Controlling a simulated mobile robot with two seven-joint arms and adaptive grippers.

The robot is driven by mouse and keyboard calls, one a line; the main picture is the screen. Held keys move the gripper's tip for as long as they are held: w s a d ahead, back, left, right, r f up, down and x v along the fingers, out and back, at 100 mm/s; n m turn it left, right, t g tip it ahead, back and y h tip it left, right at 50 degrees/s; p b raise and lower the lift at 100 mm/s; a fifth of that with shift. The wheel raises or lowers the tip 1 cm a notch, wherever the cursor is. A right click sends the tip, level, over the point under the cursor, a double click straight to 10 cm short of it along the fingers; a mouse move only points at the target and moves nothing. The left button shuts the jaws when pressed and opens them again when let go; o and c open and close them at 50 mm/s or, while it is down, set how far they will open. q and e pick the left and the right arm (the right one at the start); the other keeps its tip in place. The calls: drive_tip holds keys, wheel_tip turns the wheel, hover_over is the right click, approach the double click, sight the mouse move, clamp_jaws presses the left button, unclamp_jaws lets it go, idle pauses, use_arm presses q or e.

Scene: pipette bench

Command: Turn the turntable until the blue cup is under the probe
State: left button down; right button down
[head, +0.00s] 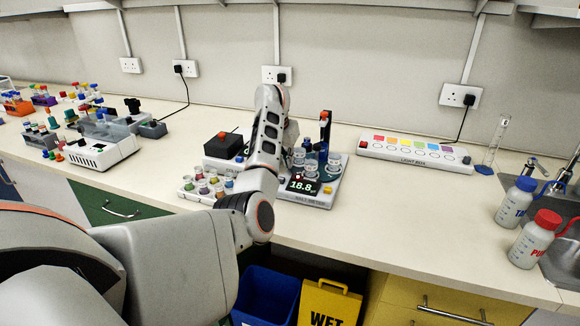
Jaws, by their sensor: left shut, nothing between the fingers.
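The salt meter (303,198) stands mid-bench, with "18.8" on its dark display. Several small clear cups stand on its turntable, among them a front cup (310,169) and a right cup (334,161) that looks bluish. A dark upright post with an orange top, seemingly the probe holder (325,125), rises behind the cups. The probe tip and which cup is under it are too small to tell. My left arm reaches across from the left. My left gripper (291,137) is shut and empty, mostly hidden behind my own wrist, close to the cups' left. My right gripper is out of view.
A black box with a red button (222,146) and a tray of coloured vials (204,187) stand left of the meter. A light box (415,154) and a measuring cylinder (497,140) stand right. Wash bottles (535,240) are near the sink. The front bench right of the meter is clear.

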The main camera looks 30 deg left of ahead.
use_arm(q)
drive_tip(key=shift+s+r, duration=0.1)
drive_tip(key=v, duration=1.1)
drive_tip(key=shift+r, duration=0.4)
drive_tip(key=shift+s, duration=0.15)
